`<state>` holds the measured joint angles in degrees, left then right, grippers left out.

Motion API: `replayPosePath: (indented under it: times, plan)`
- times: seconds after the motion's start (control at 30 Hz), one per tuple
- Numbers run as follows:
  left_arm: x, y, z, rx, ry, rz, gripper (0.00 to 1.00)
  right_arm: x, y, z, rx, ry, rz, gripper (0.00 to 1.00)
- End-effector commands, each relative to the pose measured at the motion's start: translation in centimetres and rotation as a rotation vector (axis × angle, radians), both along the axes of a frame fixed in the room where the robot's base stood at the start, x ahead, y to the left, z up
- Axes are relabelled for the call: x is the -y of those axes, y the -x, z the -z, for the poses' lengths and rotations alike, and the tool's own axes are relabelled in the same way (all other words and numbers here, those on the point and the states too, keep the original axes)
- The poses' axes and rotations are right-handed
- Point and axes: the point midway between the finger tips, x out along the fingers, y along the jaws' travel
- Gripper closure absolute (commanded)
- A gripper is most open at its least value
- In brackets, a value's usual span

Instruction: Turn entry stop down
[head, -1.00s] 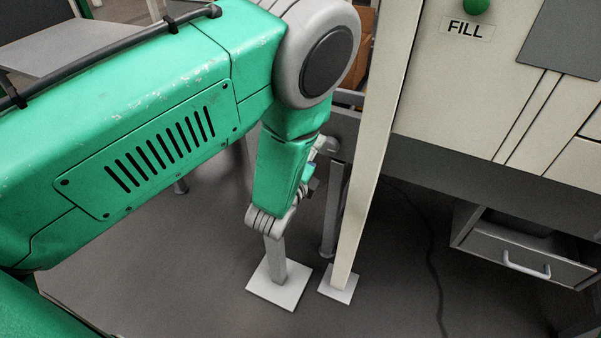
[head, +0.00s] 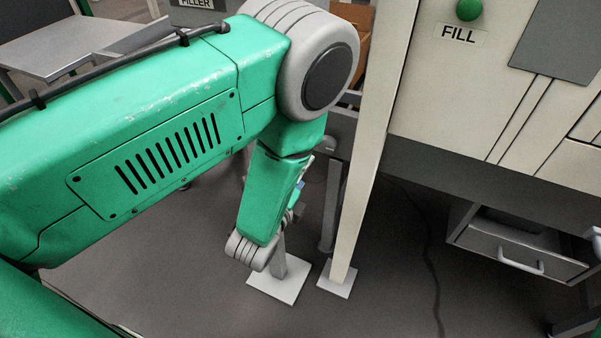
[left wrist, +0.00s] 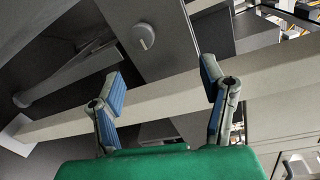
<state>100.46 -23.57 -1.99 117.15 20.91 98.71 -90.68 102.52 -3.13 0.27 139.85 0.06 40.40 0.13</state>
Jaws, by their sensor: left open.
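My left arm reaches in from the left in the head view. Its gripper is mostly hidden behind the green forearm, and only a bit of blue (head: 299,186) shows. In the left wrist view my left gripper (left wrist: 163,85) is open and empty, with two blue-padded fingers apart. A round grey knob (left wrist: 144,35) with a pale mark sits on a dark grey plate (left wrist: 160,60) beyond the fingers, apart from them. I cannot tell for sure that this knob is the entry stop. A pale post (left wrist: 75,122) crosses behind the fingers. My right gripper is not seen.
The pale post (head: 360,190) stands close to the right of my forearm. A cream cabinet with a FILL label (head: 459,34) and green button (head: 469,9) is at right, above a grey drawer (head: 520,250). A grey table (head: 85,48) stands back left.

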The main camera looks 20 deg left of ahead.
Motion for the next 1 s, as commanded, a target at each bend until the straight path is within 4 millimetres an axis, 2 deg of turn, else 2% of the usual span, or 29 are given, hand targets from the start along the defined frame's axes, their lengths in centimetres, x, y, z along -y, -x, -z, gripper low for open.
replayPosePath:
  times: [0.2, 0.87, 1.0]
  plan:
    - [0.0, 0.8, -0.1, 0.000, 0.000, 0.000, 0.35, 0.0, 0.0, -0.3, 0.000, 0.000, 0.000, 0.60]
    - [0.0, 0.8, 0.0, 0.001, 0.000, 0.000, 0.35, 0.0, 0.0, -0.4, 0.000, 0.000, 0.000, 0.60]
    - [-0.8, 1.3, 0.9, -0.057, 0.058, -0.019, 0.35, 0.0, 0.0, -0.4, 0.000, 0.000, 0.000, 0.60]
